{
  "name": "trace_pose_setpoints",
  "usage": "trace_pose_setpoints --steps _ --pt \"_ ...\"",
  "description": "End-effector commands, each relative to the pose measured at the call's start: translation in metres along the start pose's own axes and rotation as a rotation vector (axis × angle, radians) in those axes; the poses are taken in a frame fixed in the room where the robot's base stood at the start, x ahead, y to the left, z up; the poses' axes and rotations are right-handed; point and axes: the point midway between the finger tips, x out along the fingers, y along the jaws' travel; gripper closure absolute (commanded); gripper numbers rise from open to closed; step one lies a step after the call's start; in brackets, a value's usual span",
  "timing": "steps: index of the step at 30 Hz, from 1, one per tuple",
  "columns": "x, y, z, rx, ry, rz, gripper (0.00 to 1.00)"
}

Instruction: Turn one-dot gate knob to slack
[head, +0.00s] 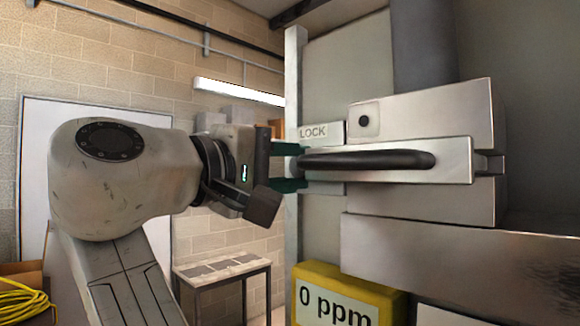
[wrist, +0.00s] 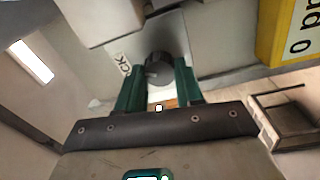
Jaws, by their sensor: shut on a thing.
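A steel block marked with one dot (head: 363,121) is fixed to the panel, and a flat bar (head: 450,160) runs across its front. A long black rounded knob (head: 368,160) lies level along that bar. My gripper (head: 297,166) comes from the left, with one green finger above and one below the knob's left end. In the wrist view the dark round knob end (wrist: 158,68) sits between the two green fingers (wrist: 157,76), which are shut on it. A LOCK label (head: 315,131) is just above this end. No slack label can be read.
A yellow box reading 0 ppm (head: 340,300) is below the block. A steel ledge (head: 450,255) juts out under it. A small table (head: 222,268) stands behind, and yellow cable (head: 28,305) lies at lower left.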

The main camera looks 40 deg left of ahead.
Motion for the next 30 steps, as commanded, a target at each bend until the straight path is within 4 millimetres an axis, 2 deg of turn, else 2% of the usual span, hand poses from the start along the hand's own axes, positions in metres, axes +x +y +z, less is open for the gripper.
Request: trace_pose_setpoints --steps 12,27,28,30 --pt "-0.0007 0.0001 -0.0013 -0.159 0.012 0.000 0.94" --pt "-0.0008 -0.0004 -0.0015 -0.174 0.013 -0.001 0.94" --pt "-0.0008 -0.0004 -0.0015 -0.174 0.013 -0.001 0.61" --pt "-0.0008 -0.0004 -0.0014 -0.173 0.013 -0.002 0.54"
